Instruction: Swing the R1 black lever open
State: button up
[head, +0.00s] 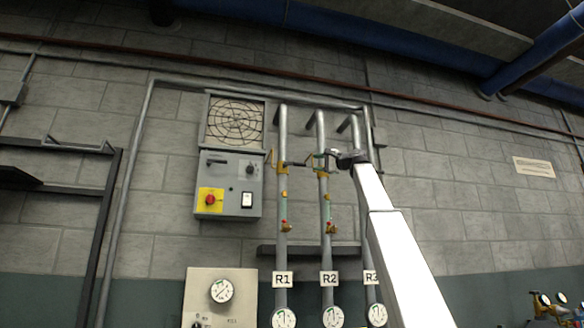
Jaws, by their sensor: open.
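The R1 pipe (282,202) runs vertically above the R1 label (282,279) in the head view. A brass valve (282,168) sits high on it. A thin dark lever (297,163) appears to reach right from that valve; it is small, and its exact angle is hard to tell. My gripper (329,156) is at the end of my white arm, at valve height, in front of the upper R2 pipe and to the right of the R1 valve. It is open and appears empty. It partly hides the top of the R2 valve (322,174).
The R2 pipe (325,205) stands close beside R1; R3, by its label (371,277), is partly behind my arm. A grey control box (228,190) with a fan grille is left of R1. Round gauges (284,318) are below. A dark shelf rail (266,250) crosses behind the pipes.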

aim_at(301, 164)
jog(key=x, duration=1)
jog(key=shift+w+f, duration=0.15)
grip_shut()
